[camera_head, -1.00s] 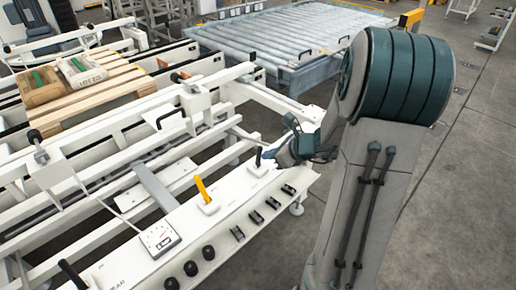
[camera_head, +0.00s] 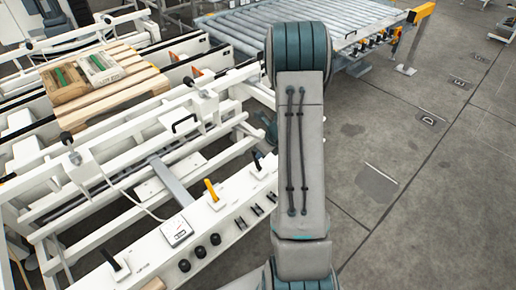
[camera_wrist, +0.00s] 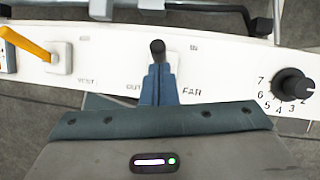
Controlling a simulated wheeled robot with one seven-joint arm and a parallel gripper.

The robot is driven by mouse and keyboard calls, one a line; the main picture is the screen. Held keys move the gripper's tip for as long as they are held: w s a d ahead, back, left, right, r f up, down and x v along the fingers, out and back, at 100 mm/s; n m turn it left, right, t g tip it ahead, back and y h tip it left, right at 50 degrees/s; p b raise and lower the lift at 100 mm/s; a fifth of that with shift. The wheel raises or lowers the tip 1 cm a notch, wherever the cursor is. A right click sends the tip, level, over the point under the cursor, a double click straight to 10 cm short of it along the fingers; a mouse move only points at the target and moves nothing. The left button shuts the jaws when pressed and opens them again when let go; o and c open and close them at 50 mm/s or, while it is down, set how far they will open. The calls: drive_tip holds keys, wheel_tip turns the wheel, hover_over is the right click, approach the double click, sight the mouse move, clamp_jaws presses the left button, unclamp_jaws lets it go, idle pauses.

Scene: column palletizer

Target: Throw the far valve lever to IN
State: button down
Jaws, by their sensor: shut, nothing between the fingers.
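The far valve lever is a black-tipped lever on a white base. In the wrist view the lever (camera_wrist: 158,48) stands at the top middle of the white panel (camera_wrist: 225,70), with OUT printed to its lower left, a small IN mark to its upper right and FAR below right. My gripper (camera_wrist: 158,72) is shut with nothing held. Its blue fingers point at the lever and overlap its lower part; whether they touch it I cannot tell. In the head view the lever (camera_head: 257,160) shows just left of my arm, and the fingers are hidden.
A yellow lever (camera_head: 211,190) marked VENT stands left of the far lever. A numbered black knob (camera_wrist: 292,85) is on the right in the wrist view. White frame rails and a pallet (camera_head: 110,93) lie behind the panel. Open floor (camera_head: 420,190) is to the right.

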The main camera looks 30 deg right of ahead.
drive_tip(key=shift+w+p, duration=0.3)
drive_tip(key=shift+p, duration=0.2)
drive_tip(key=shift+w+a, duration=0.15)
drive_tip(key=shift+w, duration=0.1)
drive_tip(key=shift+r, duration=0.1)
drive_tip(key=s+d+f+p+v, duration=0.1)
drive_tip(key=v, duration=1.2)
drive_tip(key=shift+s, duration=0.4)
